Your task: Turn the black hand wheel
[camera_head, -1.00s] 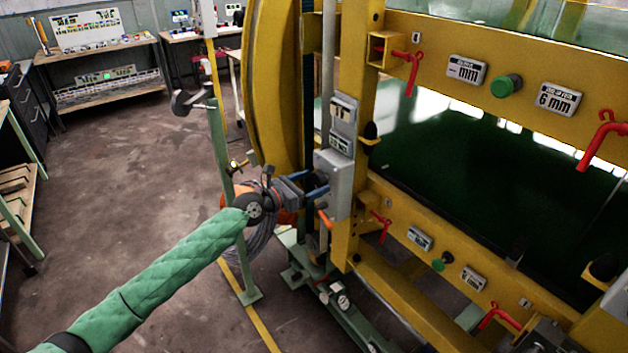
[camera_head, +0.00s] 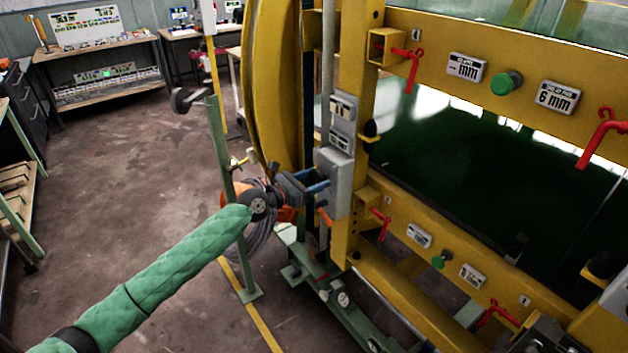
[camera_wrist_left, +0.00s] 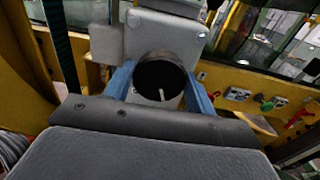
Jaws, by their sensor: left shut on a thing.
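The black hand wheel (camera_wrist_left: 160,78) shows in the left wrist view as a dark round knob with a small pale mark on its face, in front of a grey housing. My left gripper (camera_wrist_left: 160,92) has one blue finger on each side of the wheel and is shut on it. In the head view my left gripper (camera_head: 318,186) reaches from the left, its blue fingers at the grey box (camera_head: 337,172) on the yellow frame's post. The wheel is hard to make out there, largely hidden by the gripper. My right gripper is in neither view.
The yellow ring frame (camera_head: 275,90) stands behind the gripper. Red levers (camera_head: 411,72) and green buttons (camera_head: 506,84) sit on the yellow beams to the right. A green post (camera_head: 222,150) and coiled hose (camera_head: 258,240) stand close to my left wrist. The floor at left is clear.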

